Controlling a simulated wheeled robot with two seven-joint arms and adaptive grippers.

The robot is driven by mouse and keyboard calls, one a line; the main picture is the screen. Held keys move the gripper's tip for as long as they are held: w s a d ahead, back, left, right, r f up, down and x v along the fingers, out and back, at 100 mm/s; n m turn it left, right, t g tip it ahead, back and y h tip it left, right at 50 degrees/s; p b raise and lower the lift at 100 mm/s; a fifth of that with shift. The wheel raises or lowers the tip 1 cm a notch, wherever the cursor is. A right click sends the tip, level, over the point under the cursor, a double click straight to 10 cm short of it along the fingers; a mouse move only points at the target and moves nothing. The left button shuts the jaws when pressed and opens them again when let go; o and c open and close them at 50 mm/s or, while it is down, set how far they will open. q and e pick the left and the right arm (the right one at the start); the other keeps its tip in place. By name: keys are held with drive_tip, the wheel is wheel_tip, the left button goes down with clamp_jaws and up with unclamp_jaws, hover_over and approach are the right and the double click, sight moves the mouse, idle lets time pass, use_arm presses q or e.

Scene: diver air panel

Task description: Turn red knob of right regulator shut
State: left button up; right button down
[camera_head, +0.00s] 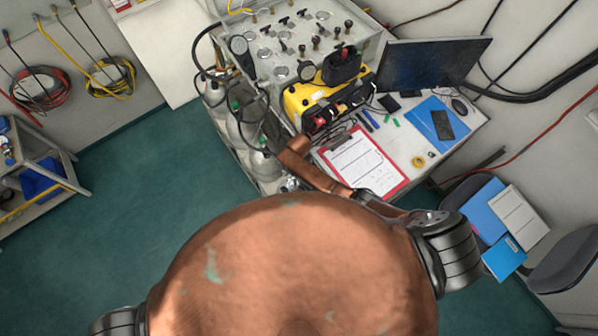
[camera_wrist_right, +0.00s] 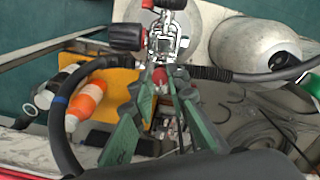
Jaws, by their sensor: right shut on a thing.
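In the right wrist view, my right gripper (camera_wrist_right: 162,92) reaches up from below with its green fingers close together. They are shut on a small red knob (camera_wrist_right: 159,75), mostly hidden between the tips. The knob sits just below a chrome valve and regulator body (camera_wrist_right: 165,42). A black and red round handle (camera_wrist_right: 126,37) sticks out to the left of this body. In the head view, my right arm reaches down beside the desk towards the cylinders, and its gripper is not clearly visible there. My left gripper is in neither view.
Grey cylinders (camera_wrist_right: 257,45) stand close beside the valve. Black hoses (camera_wrist_right: 252,76) run left and right of the fingers. An orange and white bottle (camera_wrist_right: 86,103) lies to the left. The desk holds a red clipboard (camera_head: 391,191), a yellow unit (camera_head: 298,97) and a monitor (camera_head: 432,63).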

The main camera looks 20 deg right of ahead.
drive_tip(key=shift+m+p, duration=0.5)
drive_tip(key=shift+m, duration=0.8)
drive_tip(key=c, duration=1.9)
unclamp_jaws()
wheel_tip(320, 180, up, 12)
